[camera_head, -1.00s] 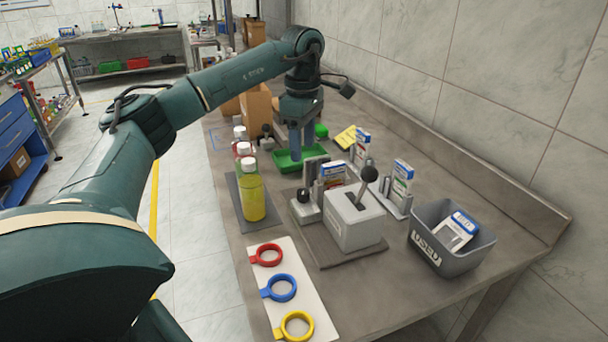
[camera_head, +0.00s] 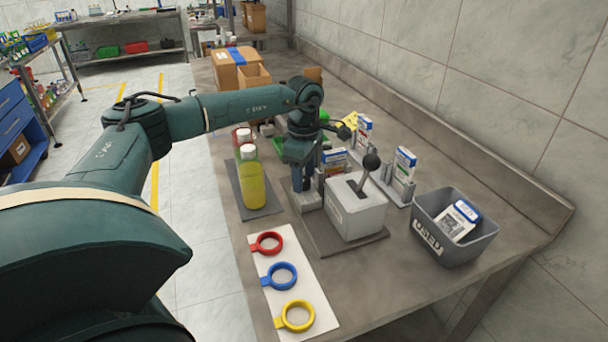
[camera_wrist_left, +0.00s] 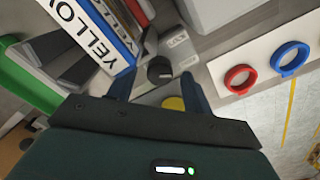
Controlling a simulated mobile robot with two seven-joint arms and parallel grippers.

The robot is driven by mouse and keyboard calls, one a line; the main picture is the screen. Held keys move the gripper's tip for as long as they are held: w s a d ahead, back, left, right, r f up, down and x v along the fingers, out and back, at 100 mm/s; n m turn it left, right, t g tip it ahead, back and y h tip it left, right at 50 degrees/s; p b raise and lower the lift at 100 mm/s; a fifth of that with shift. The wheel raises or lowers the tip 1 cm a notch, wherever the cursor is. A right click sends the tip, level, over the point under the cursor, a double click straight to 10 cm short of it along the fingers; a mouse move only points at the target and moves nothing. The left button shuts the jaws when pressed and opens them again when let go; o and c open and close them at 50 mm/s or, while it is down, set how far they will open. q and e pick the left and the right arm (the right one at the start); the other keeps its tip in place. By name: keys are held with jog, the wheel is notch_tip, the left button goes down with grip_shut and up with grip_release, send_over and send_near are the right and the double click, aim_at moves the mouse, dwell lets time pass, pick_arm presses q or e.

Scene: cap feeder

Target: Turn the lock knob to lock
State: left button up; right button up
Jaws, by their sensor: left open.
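The lock knob (camera_wrist_left: 158,68) is a dark, round knob on a small grey base (camera_head: 308,201) beside the lever box. In the head view the knob is hidden behind my left gripper (camera_head: 302,182). That gripper points down over the base, open. In the left wrist view its two dark fingers (camera_wrist_left: 156,78) are spread, with the knob between and just beyond their tips. I cannot tell whether they touch it. Printed labels (camera_wrist_left: 178,38) beside the knob are too small to read surely. My right gripper is not in view.
The light grey lever box (camera_head: 357,210) with a black ball lever (camera_head: 371,161) stands close right. Red, blue and yellow rings lie on a white board (camera_head: 313,268) in front. A grey USED bin (camera_head: 432,245) is at right; card boxes stand behind.

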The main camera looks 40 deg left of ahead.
pick_arm(q)
jog(key=shift+f, duration=0.3)
jog(key=shift+c, duration=0.4)
jog(key=c, duration=0.9)
